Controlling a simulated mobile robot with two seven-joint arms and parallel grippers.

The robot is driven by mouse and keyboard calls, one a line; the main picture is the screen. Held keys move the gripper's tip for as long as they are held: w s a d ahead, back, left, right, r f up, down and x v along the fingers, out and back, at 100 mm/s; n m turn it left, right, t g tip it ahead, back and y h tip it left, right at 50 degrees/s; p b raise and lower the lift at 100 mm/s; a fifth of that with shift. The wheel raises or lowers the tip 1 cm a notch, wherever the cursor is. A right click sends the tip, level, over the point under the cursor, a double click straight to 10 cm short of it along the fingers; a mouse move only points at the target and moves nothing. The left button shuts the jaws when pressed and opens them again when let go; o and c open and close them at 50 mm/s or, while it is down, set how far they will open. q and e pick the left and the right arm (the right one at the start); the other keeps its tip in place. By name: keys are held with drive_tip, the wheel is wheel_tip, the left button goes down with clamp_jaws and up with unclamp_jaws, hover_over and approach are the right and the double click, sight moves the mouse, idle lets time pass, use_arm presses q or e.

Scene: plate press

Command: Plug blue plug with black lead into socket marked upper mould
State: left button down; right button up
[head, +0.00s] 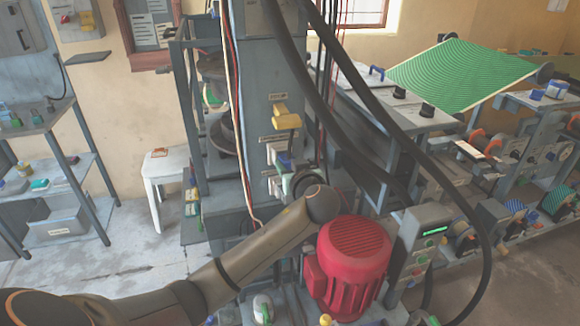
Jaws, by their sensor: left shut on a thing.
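My left arm comes in from the lower left. Its gripper (284,170) is at the front of the grey press column, partly hidden by its own wrist. It is shut on a small blue piece, which looks like the blue plug (284,159). The plug is in front of the column's label plates, below a yellow plug (286,118) that sits on the column. The label words are too small to read. I cannot tell whether the blue plug is in a socket or just in front of it. Its black lead cannot be told from other cables. My right gripper is not in view.
A red motor (352,262) stands just right of my wrist, with a grey control box (416,242) beside it. Thick black hoses (345,118) hang over the column's right side. A white stool (168,165) and a grey shelf (62,165) stand at the left.

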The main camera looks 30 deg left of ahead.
use_arm(q)
drive_tip(key=shift+w+a+f+b, duration=0.15)
drive_tip(key=shift+w+a+b, duration=0.2)
drive_tip(key=shift+w+a, duration=0.15)
drive_tip(key=shift+c, duration=1.7)
unclamp_jaws()
drive_tip(key=shift+s, duration=0.1)
